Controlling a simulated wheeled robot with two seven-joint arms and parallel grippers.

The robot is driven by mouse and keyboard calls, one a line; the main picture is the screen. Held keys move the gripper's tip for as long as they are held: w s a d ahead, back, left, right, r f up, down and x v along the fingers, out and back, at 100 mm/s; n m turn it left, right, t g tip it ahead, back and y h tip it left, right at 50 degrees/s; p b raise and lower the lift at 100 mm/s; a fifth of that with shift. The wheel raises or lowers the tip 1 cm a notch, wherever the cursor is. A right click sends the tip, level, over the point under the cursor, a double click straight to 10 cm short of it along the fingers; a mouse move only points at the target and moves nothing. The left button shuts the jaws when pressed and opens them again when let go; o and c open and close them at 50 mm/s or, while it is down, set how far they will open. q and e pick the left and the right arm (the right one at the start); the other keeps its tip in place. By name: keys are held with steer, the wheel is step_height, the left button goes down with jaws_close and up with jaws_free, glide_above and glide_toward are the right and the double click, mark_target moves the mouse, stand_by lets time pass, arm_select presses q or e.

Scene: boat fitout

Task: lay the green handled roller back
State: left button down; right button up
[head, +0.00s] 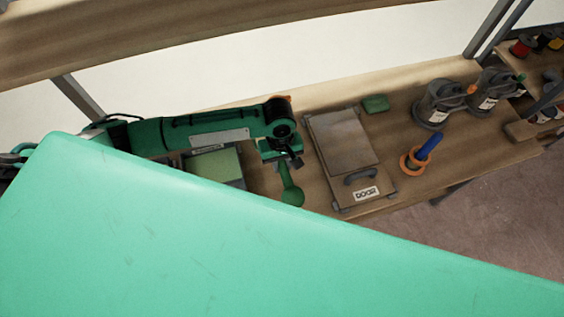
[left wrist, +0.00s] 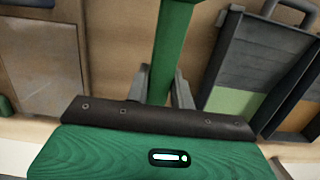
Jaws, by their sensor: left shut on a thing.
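The green handled roller (head: 290,187) is in the grip of my left gripper (head: 281,158) above the wooden bench. In the head view its lower part hangs below the jaws and ends in a rounded green end. In the left wrist view the green shaft (left wrist: 172,45) runs up between the two grey fingers of my left gripper (left wrist: 164,88), which are shut on it. The gripper is between the grey lidded box and a dark case. I cannot tell whether the roller touches the bench. My right gripper is not in view.
A grey lidded box (head: 340,140) is close on the right, with a green block (head: 375,103) behind it. Farther right are an orange ring (head: 411,165), a blue piece (head: 430,147) and grey pots (head: 437,105). A dark case (left wrist: 262,65) is near the gripper. A teal surface fills the foreground.

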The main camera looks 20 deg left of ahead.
arm_select(q)
step_height(320, 180, down, 7)
steer(key=b, duration=0.7)
steer(key=shift+r, duration=0.2)
steer(key=shift+f, duration=0.15)
step_height(320, 180, down, 2)
steer(key=shift+f+p, duration=0.15)
steer(key=shift+p, duration=0.2)
steer(key=shift+f, duration=0.1)
steer(key=c, duration=1.1)
jaws_free()
